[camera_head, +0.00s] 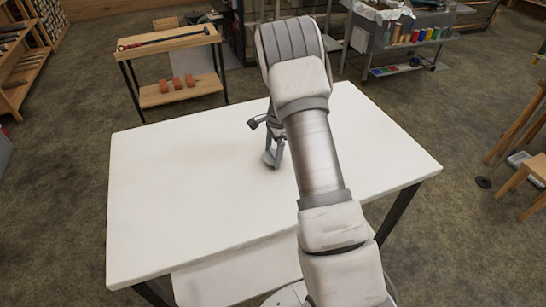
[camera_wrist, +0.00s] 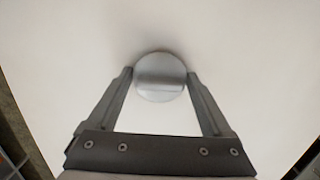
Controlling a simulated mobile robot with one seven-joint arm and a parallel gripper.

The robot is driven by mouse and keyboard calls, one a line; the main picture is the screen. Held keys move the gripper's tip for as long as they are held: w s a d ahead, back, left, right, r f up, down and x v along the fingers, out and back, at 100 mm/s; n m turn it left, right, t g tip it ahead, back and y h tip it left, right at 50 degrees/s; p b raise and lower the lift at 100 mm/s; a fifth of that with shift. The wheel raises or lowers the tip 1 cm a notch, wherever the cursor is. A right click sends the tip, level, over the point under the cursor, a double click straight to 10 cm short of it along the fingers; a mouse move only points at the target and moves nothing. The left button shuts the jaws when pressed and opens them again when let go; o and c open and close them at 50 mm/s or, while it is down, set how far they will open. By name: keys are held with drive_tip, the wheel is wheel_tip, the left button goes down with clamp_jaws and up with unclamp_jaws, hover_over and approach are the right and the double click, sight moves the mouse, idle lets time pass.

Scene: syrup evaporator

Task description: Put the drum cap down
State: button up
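The drum cap (camera_wrist: 160,78) is a round, smooth grey metal disc in the wrist view. My gripper (camera_wrist: 160,74) has one finger at each side of it, and both fingertips appear to touch its rim. In the head view my gripper (camera_head: 272,153) is low over the far middle part of the white table (camera_head: 190,190), with my arm reaching over the table from the front. Whether the cap rests on the tabletop or hangs just above it, I cannot tell.
The tabletop around my gripper is bare. A wooden bench (camera_head: 165,42) with a long dark tool and several reddish blocks stands behind at the left. A grey cart (camera_head: 405,40) with coloured containers stands at the back right. Wooden stools (camera_head: 530,172) stand at the right.

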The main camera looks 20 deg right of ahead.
drive_tip(key=c, duration=0.9)
